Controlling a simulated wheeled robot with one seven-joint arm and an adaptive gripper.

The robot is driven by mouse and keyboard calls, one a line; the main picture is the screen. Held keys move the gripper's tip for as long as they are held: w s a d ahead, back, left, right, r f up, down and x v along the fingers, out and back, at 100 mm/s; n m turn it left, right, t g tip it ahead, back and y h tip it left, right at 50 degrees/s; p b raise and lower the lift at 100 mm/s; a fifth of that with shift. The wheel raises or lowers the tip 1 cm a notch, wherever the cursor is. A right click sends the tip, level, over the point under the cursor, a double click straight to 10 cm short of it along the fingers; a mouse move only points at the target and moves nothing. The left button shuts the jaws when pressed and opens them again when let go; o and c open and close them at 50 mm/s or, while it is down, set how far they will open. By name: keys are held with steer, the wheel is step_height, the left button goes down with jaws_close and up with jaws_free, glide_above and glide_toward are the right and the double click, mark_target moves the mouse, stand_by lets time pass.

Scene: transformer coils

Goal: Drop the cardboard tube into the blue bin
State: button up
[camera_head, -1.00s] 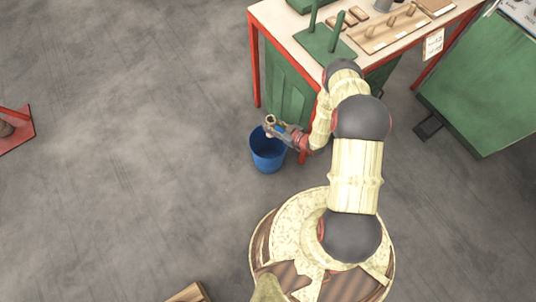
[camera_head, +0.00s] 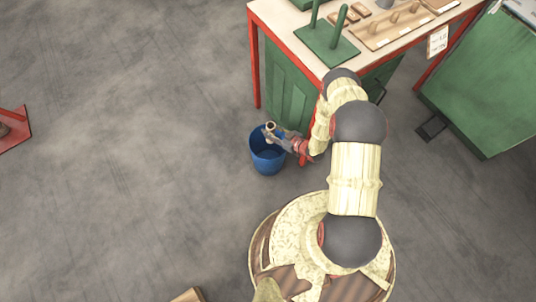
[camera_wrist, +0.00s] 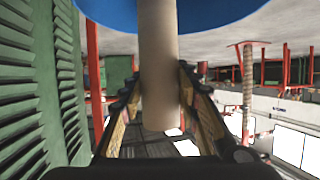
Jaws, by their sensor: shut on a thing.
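The cardboard tube (camera_wrist: 160,70) is a plain tan cylinder held between the two fingers of my gripper (camera_wrist: 155,100) in the wrist view. In the head view the tube (camera_head: 271,126) shows as a small tan ring end at the tip of my gripper (camera_head: 275,135). The blue bin (camera_head: 268,162) stands on the floor beside the table, and my gripper with the tube is over its opening near the back rim. In the wrist view the bin (camera_wrist: 215,14) fills the top, with the tube reaching across in front of it.
A red-framed workbench (camera_head: 283,22) with a green cabinet (camera_head: 288,95) stands just behind and right of the bin. Its top carries a green post stand (camera_head: 326,44) and a wooden peg board (camera_head: 385,32). A green box (camera_head: 485,95) stands at right.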

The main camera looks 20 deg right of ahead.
steer(key=o, duration=1.2)
steer(key=shift+c, duration=0.2)
steer(key=v, duration=1.2)
steer(key=shift+f, duration=0.1)
